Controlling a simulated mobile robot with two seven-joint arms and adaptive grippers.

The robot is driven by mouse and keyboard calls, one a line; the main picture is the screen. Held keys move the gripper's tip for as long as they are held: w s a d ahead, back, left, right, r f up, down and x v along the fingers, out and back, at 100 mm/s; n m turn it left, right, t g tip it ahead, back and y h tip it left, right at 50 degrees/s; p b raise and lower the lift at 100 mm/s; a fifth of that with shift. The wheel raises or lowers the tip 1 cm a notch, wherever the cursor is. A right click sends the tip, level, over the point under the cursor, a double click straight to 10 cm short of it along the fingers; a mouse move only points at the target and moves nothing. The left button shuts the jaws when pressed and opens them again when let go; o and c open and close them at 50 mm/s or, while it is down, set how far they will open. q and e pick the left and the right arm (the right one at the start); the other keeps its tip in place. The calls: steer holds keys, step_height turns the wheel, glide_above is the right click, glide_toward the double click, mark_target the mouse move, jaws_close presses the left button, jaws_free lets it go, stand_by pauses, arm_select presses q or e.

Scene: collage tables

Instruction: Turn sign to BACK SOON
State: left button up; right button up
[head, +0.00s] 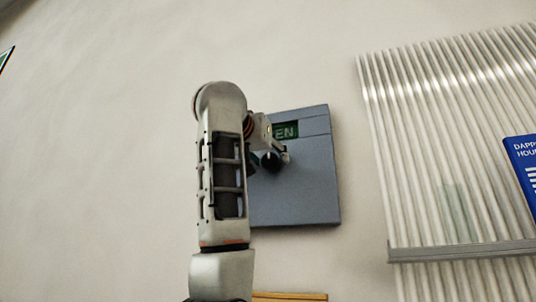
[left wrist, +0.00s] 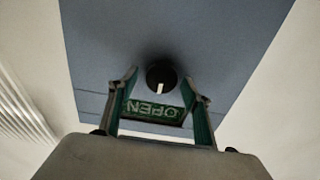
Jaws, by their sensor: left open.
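The sign is a blue-grey panel (head: 300,192) on the wall, with a small green window (head: 287,131) near its top. The window reads OPEN, upside down in the left wrist view (left wrist: 153,110) and partly hidden by my arm in the head view. A round black knob (head: 271,162) sits below the window. In the left wrist view the knob (left wrist: 161,76) has a white mark pointing toward the window. My left gripper (head: 269,155) is open at the panel. In the left wrist view its fingertips (left wrist: 161,82) appear on either side of the knob, with gaps. My right gripper is not in view.
A ribbed, pale corrugated panel (head: 440,140) with a grey rail (head: 460,251) stands to the right. A blue notice (head: 522,165) is at the right edge. A yellow edge (head: 290,296) shows at the bottom. The wall around the sign is bare.

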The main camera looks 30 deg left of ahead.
arm_select(q)
steer(key=shift+w+a, duration=0.1)
steer(key=c, duration=1.1)
